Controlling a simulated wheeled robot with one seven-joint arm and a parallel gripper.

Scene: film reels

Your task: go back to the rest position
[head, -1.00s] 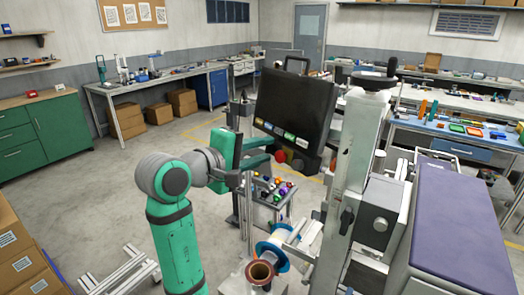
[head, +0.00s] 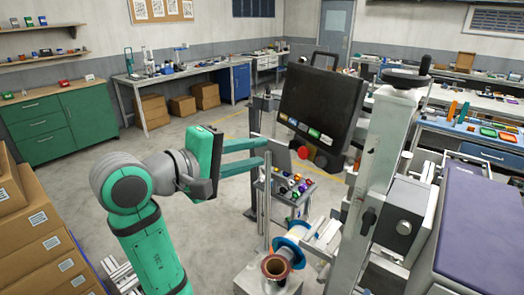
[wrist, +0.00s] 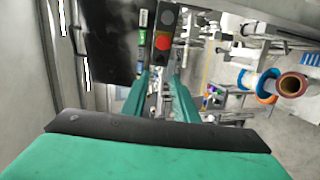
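My gripper (head: 265,151) is held out in the air, left of the black monitor (head: 322,104) and apart from it in the head view. Its two green fingers are parallel with a gap between them and nothing held. In the wrist view my gripper (wrist: 160,75) also shows the open gap, with a red button (wrist: 162,42) beyond it. A blue-rimmed reel (head: 298,241) and a brown hollow reel (head: 275,268) sit on the machine below and right of my gripper. Both also show at the right of the wrist view, the blue-rimmed one (wrist: 267,86) and the brown one (wrist: 291,85).
The machine's metal column (head: 382,150) stands right of the monitor. Cardboard boxes (head: 38,218) are stacked at the left. A green cabinet (head: 62,126) stands behind them. The floor between is mostly clear.

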